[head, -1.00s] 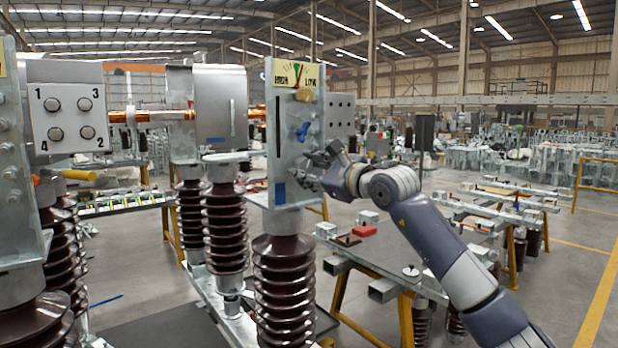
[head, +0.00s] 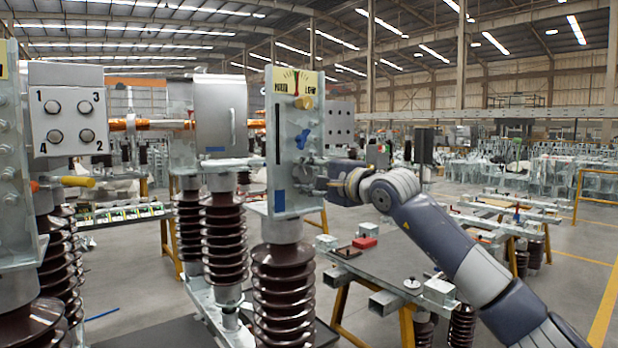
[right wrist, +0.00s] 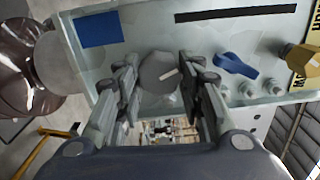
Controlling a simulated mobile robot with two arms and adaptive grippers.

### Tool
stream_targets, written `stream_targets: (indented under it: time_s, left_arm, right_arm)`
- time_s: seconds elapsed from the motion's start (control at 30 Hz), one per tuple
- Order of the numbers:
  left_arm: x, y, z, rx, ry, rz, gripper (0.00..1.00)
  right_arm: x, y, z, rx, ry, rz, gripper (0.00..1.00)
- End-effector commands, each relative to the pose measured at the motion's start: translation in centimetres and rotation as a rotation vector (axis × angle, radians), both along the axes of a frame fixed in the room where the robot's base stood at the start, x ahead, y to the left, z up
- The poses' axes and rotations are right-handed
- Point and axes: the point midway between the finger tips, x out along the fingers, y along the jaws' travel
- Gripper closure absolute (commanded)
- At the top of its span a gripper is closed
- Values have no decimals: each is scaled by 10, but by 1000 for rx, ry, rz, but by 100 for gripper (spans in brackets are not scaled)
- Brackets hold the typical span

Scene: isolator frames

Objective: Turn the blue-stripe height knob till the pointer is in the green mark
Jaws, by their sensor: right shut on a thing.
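A tall grey panel (head: 312,115) stands on a brown insulator. Its yellow HIGH/LOW dial (head: 295,82) has a pointer roughly upright near the middle; too small to tell whether it is in the green mark. A blue stripe (head: 279,201) marks the panel's lower part and shows in the right wrist view (right wrist: 100,29). Near it, a round grey knob (right wrist: 159,72) with a white mark sits between the fingers of my right gripper (right wrist: 158,78), which is shut on it. In the head view the right gripper (head: 318,180) partly hides the knob. My left gripper is out of view.
A blue lever knob (head: 302,139) and a brass knob (head: 304,102) sit higher on the panel. A numbered button box (head: 68,118) is at left. A grey bench (head: 385,265) with a red block (head: 365,242) stands right of the panel, below my right arm.

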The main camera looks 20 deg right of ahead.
Motion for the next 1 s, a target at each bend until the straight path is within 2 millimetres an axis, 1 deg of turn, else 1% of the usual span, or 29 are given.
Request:
stream_targets:
  time_s: [0.23, 0.7, 0.73, 0.8, 1.0]
  left_arm:
    - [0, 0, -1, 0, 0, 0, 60]
    - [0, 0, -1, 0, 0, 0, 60]
    - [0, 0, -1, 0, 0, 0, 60]
    - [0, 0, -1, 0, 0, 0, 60]
    - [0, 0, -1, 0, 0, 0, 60]
  right_arm:
    - [0, 1, -1, -58, -20, 1, 88]
    - [0, 1, -2, -67, -21, 2, 88]
    - [0, 1, -2, -67, -21, 2, 58]
    - [0, 1, -2, -67, -21, 2, 44]
    - [0, 1, -1, -66, -22, 1, 44]
